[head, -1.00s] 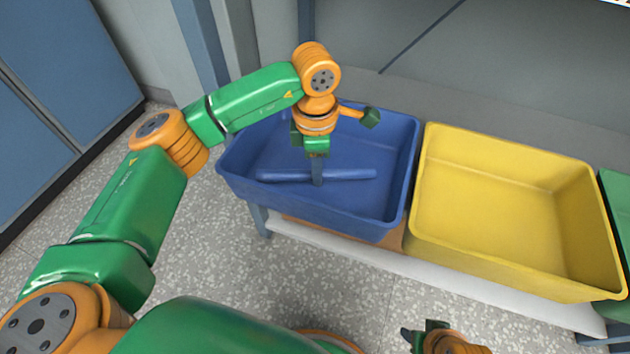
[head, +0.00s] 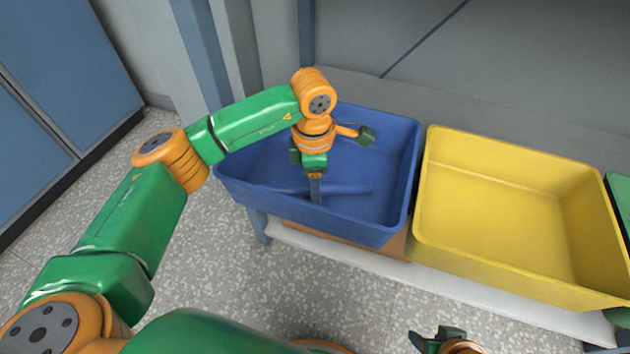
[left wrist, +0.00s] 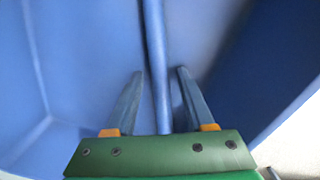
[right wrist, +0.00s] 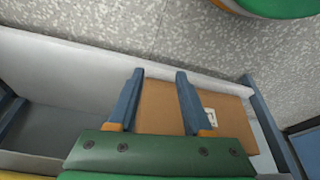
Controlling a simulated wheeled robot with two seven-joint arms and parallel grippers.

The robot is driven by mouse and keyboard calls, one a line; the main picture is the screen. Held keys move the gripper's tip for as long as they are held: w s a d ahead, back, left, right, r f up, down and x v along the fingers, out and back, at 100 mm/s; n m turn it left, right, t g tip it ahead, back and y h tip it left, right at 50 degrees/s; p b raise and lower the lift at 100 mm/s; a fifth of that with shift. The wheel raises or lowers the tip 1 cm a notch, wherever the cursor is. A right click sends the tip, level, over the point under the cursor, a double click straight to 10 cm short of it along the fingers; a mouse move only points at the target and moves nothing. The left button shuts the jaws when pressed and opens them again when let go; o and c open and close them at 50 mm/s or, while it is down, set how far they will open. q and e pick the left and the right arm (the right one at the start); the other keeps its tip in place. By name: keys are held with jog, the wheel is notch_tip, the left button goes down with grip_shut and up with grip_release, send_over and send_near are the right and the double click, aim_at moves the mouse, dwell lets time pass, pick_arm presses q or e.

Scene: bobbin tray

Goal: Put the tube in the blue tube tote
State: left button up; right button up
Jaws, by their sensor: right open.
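The blue tube (head: 347,189) lies in the blue tube tote (head: 399,178), near its front wall. It also shows in the left wrist view (left wrist: 156,62), running between the fingers with a gap on each side. My left gripper (head: 315,188) is open and points down into the tote, its fingers around the tube. It also shows in the left wrist view (left wrist: 158,85). My right gripper (right wrist: 160,85) is open and empty, low in front of the rack; in the head view it is partly cut off at the bottom edge.
A yellow tote (head: 490,260) stands empty to the right of the blue one. A green container (head: 620,190) is at the right edge. A cardboard box (right wrist: 160,105) sits on the shelf below. Blue cabinets (head: 60,60) stand at the left; the speckled floor in front is open.

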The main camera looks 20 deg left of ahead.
dwell(0.3)
pick_arm(q)
jog(key=shift+r, duration=0.2)
notch_tip(320, 180, up, 12)
jog(key=p, duration=0.4)
jog(key=shift+s, duration=0.2)
pick_arm(e)
notch_tip(320, 180, down, 10)
jog(key=s+g, duration=0.1)
jog(key=shift+s+d+r, duration=0.25)
jog(key=shift+s+d, duration=0.05)
pick_arm(q)
jog(key=shift+f, duration=0.1)
pick_arm(e)
jog(key=shift+s, duration=0.1)
